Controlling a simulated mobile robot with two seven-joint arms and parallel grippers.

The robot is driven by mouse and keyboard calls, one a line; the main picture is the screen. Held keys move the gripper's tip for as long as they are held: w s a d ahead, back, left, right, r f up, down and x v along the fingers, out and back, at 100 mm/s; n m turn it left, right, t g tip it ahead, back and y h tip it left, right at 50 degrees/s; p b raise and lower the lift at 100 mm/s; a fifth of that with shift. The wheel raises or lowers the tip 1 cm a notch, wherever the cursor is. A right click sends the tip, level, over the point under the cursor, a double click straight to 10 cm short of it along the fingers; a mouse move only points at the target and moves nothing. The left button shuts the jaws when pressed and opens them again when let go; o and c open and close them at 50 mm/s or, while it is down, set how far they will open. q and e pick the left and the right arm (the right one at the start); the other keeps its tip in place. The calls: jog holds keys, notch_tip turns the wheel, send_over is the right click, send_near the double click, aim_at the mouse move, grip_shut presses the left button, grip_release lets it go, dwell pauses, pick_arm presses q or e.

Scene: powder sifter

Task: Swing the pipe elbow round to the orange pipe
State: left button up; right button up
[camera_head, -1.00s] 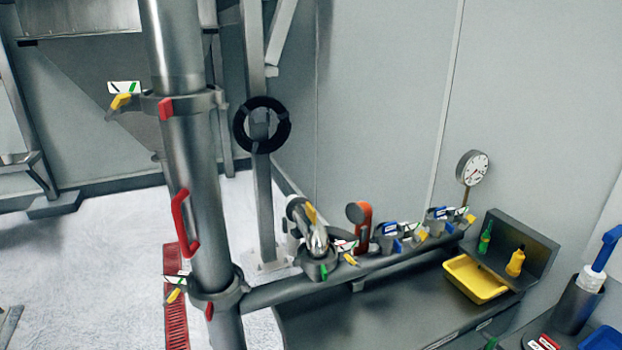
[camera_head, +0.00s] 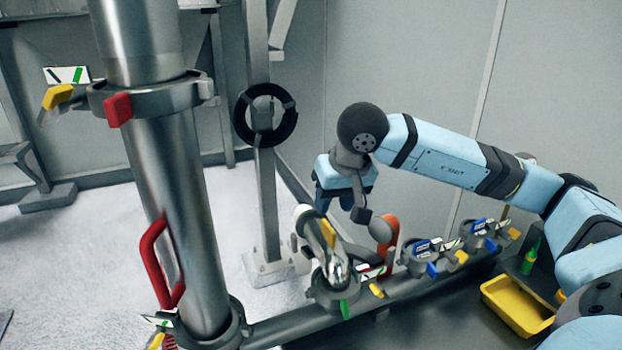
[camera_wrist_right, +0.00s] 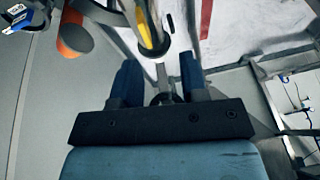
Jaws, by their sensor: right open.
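The pipe elbow (camera_head: 312,228) is a shiny metal bend with a yellow handle, on a clamped port of the horizontal manifold; its end is turned away from the orange pipe. The orange pipe (camera_head: 391,238) stands just right of it with a grey round cap. My right gripper (camera_head: 335,203) is above and behind the elbow, open and empty, fingers apart. In the right wrist view, the fingers (camera_wrist_right: 158,80) point toward the yellow handle (camera_wrist_right: 147,22) of the elbow, not touching it. The orange pipe (camera_wrist_right: 76,34) shows at upper left there. My left gripper is not in view.
A thick vertical steel pipe (camera_head: 175,190) with clamps and a red handle stands at left. A post with a black handwheel (camera_head: 264,114) is behind. More clamped ports (camera_head: 425,258) line the manifold at right. A yellow tray (camera_head: 518,307) sits at lower right.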

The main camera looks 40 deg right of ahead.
aim_at(330, 226)
jog(key=shift+h, duration=0.6)
jog(key=x, duration=0.4)
jog(key=w+d+p+x, duration=0.1)
jog(key=x, duration=0.3)
jog(key=d+p+x, duration=0.1)
jog(key=x, duration=0.3)
jog(key=shift+w+d+r, duration=0.15)
jog(key=shift+w+r, duration=0.05)
jog(key=shift+r, duration=0.05)
grip_shut()
jog(key=shift+t, duration=0.3)
jog(key=shift+d+f+m+b, duration=0.1)
jog(key=shift+d+m+b, duration=0.1)
jog(key=shift+m+b, duration=0.15)
jog(key=shift+s+d+m+h, duration=0.15)
jog(key=shift+d+m+h, duration=0.05)
jog(key=shift+m+h, duration=0.2)
